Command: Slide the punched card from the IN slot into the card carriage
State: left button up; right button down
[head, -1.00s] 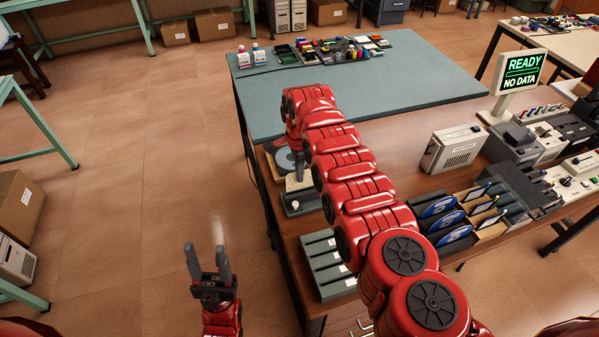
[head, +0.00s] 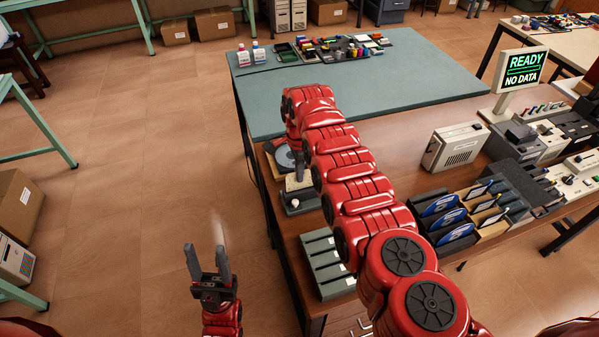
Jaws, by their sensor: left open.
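My left gripper (head: 207,252) is open and empty, pointing up over bare floor left of the brown table. My right arm reaches across the table. Its wrist bends down over the table's left edge, and the arm hides most of its gripper, so its jaws cannot be made out. Below that wrist a small beige flat piece (head: 297,183) shows; I cannot tell whether it is the punched card. Beside it is a unit with a grey disc (head: 285,159) and a dark unit with a white knob (head: 294,203). No IN slot or card carriage can be identified for certain.
A grey-green slotted rack (head: 322,255) stands at the table's near left. Blue-labelled disks (head: 440,206) in holders and a beige box (head: 455,147) stand right of my arm. A display (head: 521,69) reads READY, NO DATA. The teal mat (head: 420,75) is mostly clear.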

aim_at(299, 189)
jog(key=shift+f+b, duration=1.5)
jog(key=shift+f, duration=0.2)
jog(key=c, duration=1)
grip_release()
jog(key=shift+r, duration=0.15)
notch_tip(299, 189, up, 7)
jog(key=p, duration=0.6)
jog(key=shift+r, duration=0.4)
